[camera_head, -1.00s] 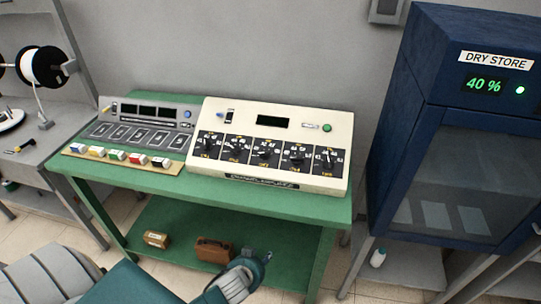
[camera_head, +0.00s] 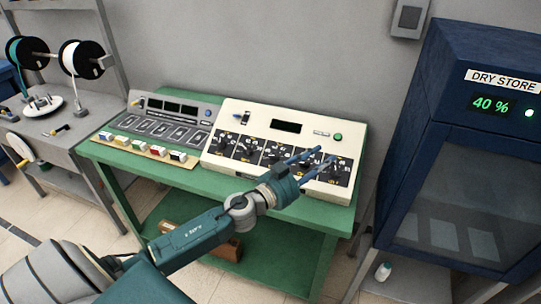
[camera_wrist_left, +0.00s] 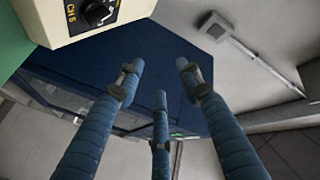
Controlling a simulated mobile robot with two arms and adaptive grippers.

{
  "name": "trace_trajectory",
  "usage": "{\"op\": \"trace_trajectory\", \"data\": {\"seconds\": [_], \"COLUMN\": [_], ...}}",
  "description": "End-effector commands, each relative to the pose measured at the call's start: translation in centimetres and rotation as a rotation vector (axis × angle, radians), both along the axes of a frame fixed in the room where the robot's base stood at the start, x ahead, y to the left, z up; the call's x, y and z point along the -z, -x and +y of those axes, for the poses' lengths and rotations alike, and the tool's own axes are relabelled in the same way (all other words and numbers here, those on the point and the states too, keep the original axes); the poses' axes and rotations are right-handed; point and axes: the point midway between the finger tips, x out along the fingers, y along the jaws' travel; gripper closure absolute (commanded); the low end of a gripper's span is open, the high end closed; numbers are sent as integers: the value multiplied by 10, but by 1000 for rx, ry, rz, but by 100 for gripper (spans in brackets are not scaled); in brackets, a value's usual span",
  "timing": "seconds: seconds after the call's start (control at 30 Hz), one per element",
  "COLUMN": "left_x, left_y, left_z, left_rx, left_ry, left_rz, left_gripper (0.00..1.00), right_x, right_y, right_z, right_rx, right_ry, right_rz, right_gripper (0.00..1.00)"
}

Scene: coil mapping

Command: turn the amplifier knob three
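The amplifier (camera_head: 258,107) is a cream box with a sloped front, standing on the green bench. It has a row of black dial panels with knobs. The third knob from the left (camera_head: 272,155) shows just left of my left gripper (camera_head: 325,157). My left gripper's blue fingers are spread and empty, reaching over the fourth and fifth dials and partly hiding them. In the left wrist view, the gripper's three fingers (camera_wrist_left: 160,90) stand apart, with the knob marked CH 5 (camera_wrist_left: 97,12) at the upper left, clear of the fingers. My right gripper is out of view.
The blue dry store cabinet (camera_head: 450,190) stands close on the right. A brown case is on the lower shelf, partly hidden.

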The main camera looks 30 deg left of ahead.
Motion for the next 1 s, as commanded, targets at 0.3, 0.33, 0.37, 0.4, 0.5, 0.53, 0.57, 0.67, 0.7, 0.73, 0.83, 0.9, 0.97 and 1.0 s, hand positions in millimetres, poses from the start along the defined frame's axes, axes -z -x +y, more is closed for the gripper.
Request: {"op": "trace_trajectory", "data": {"seconds": [0.3, 0.33, 0.37, 0.4, 0.5, 0.53, 0.57, 0.67, 0.7, 0.73, 0.83, 0.9, 0.97, 1.0], "left_x": [3, 7, 10, 12, 13, 13, 13, 14, 16, 18, 29, 39, 49, 56], "left_y": [-8, -6, -3, 1, 12, 15, 17, 19, 18, 16, 8, -1, -8, -12], "left_z": [59, 80, 103, 131, 182, 191, 199, 211, 211, 211, 207, 204, 202, 200], "left_rx": [407, 390, 366, 327, 242, 222, 206, 181, 179, 179, 182, 182, 182, 184], "left_ry": [-503, -540, -571, -605, -646, -652, -655, -659, -658, -657, -656, -655, -654, -655], "left_rz": [361, 432, 499, 582, 722, 748, 767, 802, 806, 807, 807, 806, 805, 806], "left_gripper": [64, 64, 64, 64, 64, 64, 64, 64, 64, 64, 64, 64, 64, 64], "right_x": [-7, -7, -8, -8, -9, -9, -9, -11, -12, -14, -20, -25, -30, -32], "right_y": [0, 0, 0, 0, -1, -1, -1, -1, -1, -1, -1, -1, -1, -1], "right_z": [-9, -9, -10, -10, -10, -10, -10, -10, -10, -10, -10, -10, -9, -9], "right_rx": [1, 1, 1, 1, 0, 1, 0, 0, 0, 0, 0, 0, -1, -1], "right_ry": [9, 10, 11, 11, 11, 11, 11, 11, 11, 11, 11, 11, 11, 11], "right_rz": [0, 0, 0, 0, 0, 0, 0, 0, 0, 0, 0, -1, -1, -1], "right_gripper": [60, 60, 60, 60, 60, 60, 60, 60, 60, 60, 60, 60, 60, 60]}}
